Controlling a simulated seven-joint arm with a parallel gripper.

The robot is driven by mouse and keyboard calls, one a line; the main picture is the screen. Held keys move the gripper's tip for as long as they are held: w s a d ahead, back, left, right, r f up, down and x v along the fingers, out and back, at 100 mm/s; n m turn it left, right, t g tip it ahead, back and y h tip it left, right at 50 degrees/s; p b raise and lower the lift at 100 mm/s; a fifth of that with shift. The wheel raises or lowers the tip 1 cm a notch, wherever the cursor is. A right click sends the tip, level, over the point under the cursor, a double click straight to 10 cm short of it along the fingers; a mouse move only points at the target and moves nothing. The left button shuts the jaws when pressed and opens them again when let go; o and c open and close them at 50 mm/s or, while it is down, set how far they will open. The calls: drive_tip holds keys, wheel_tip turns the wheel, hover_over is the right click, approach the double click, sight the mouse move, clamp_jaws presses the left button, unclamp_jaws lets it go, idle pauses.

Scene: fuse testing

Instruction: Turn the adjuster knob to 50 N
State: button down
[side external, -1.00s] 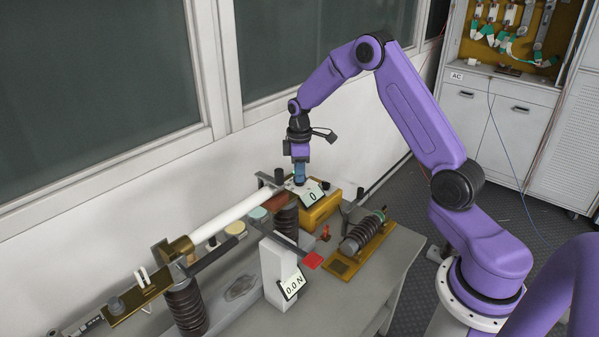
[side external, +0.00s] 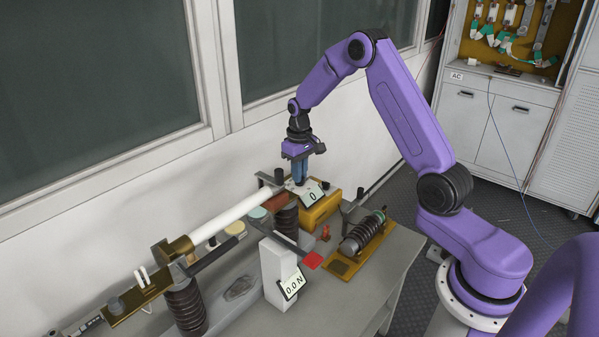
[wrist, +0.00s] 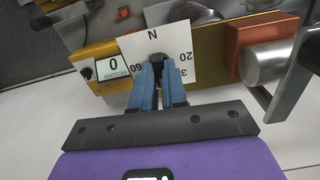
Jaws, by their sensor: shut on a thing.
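The adjuster knob (wrist: 158,60) is a small dark part at the middle of a white dial plate (wrist: 178,36), mostly hidden by my fingers. In the wrist view the plate shows N, 60, 20 and a partly covered number starting with 3. My gripper (wrist: 160,75) points down with its blue fingers shut on the knob. In the side view, my gripper (side external: 299,182) is over the gold box (side external: 326,208), and the knob is hidden there. Where the knob points cannot be read.
A display (side external: 312,197) on the gold box reads 0. A white stand's display (side external: 292,285) reads 0.0 N. A long white tube (side external: 236,215) lies left of my gripper. A ribbed insulator on a gold base (side external: 345,264) stands to the right.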

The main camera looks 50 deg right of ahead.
drive_tip(key=m, duration=0.4)
drive_tip(key=shift+m, duration=2)
drive_tip(key=c, duration=1.2)
unclamp_jaws()
drive_tip(key=shift+o, duration=0.2)
wheel_tip(320, 180, up, 18)
drive_tip(key=shift+f, duration=0.25)
drive_tip(key=shift+a, duration=0.1)
